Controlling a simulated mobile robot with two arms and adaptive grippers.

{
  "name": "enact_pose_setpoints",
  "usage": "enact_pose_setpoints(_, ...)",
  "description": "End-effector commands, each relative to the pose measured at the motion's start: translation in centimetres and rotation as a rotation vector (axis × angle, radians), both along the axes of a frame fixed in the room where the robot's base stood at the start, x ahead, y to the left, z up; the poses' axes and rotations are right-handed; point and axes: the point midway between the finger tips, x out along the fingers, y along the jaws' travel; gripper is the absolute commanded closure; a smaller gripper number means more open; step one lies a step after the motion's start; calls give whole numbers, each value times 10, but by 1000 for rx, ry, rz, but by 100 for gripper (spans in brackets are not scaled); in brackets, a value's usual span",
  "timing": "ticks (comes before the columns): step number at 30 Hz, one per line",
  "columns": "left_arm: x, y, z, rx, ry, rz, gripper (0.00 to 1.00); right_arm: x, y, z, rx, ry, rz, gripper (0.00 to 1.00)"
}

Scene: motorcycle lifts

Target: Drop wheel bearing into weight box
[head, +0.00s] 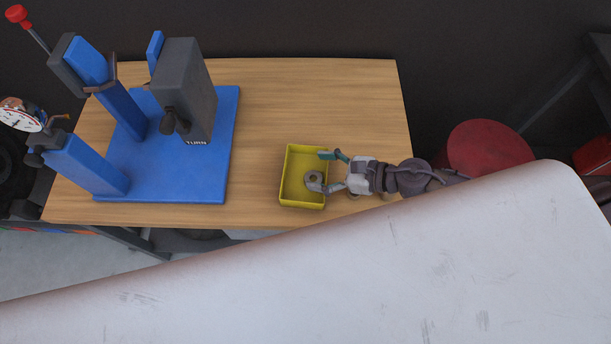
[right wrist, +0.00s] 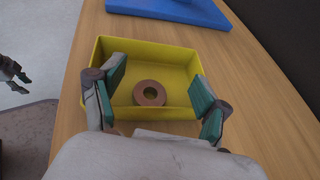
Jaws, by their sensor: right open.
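The yellow weight box (head: 288,190) sits on the wooden table. In the head view the bearing (head: 313,178) is partly covered by a finger. My right gripper (head: 322,171) is open over the box, coming in from the right. My left gripper (right wrist: 22,82) shows small at the left edge of the right wrist view; its opening is unclear.
A blue stand (head: 217,170) with a grey block and blue uprights fills the table's left part. Bare wood lies between stand and box. A red round object (head: 487,148) stands beyond the table's right edge.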

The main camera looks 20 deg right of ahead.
Motion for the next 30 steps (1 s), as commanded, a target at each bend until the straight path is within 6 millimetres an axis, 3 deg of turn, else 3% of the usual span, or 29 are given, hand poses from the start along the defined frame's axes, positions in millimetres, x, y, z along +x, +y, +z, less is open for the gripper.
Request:
enact_pose_setpoints(8, -1, 2, 0, 2, 1, 0, 60, -4, -5, 1, -1, 2, 0, 25)
enact_pose_setpoints(30, 1, 0, 0, 0, -1, 0, 60, -58, -84, 41, 0, 4, -2, 25)
